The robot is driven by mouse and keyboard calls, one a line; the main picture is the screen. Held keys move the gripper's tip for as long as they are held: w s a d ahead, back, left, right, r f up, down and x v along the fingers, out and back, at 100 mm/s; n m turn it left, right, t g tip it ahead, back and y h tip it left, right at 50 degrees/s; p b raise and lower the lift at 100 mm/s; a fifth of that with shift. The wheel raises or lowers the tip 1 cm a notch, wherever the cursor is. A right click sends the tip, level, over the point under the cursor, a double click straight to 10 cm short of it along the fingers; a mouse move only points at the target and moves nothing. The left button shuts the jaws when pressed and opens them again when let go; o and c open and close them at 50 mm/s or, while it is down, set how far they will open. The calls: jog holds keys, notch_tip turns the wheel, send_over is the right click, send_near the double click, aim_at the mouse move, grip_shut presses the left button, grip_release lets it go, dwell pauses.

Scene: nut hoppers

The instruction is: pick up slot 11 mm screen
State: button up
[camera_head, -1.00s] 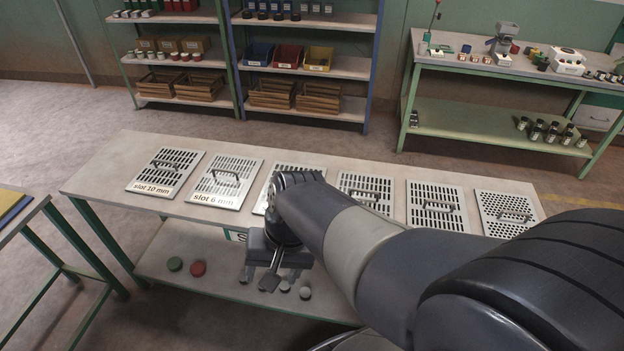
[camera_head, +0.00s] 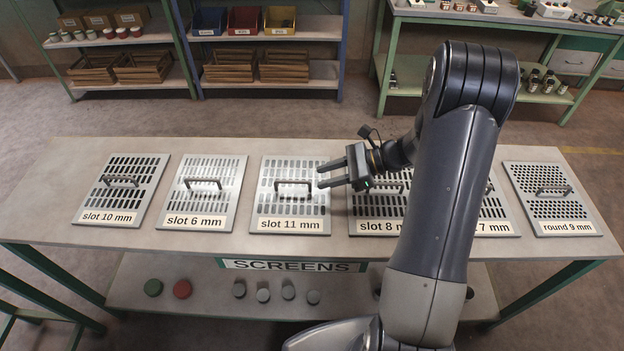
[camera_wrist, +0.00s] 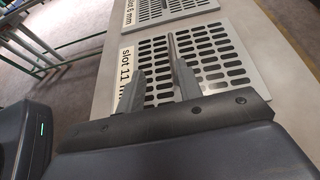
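The slot 11 mm screen (camera_head: 265,209) is a grey slotted plate with a dark bar handle (camera_head: 293,183) and a front label. It lies flat on the table, third from the left. My gripper (camera_head: 322,176) is open and empty. Its two fingers point left over the screen's right edge, a little to the right of the handle and apart from it. In the wrist view, the slot 11 mm screen (camera_wrist: 210,66) lies ahead of and beneath my fingers (camera_wrist: 157,68), which partly cover its label and slots.
The slot 6 mm screen (camera_head: 172,204) lies to the left, the slot 10 mm screen (camera_head: 88,203) beyond it. The slot 8 mm screen (camera_head: 359,211) is close on the right, partly behind my arm. The round 9 mm screen (camera_head: 550,217) is at far right. Shelves stand behind.

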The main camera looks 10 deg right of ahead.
aim_at(292, 182)
jog(key=shift+w+d+f+m+t, duration=0.3)
jog(key=shift+w+d+f, duration=0.05)
jog(key=shift+w+f, duration=0.1)
jog(key=shift+w+a, duration=0.2)
jog(key=x, duration=0.5)
jog(key=shift+a+p, duration=0.1)
jog(key=shift+p, duration=0.2)
jog(key=x, duration=0.5)
jog(key=shift+w+f+p, duration=0.15)
jog(key=shift+w+p, duration=0.05)
jog(key=shift+p, duration=0.2)
jog(key=shift+c, duration=0.2)
grip_shut()
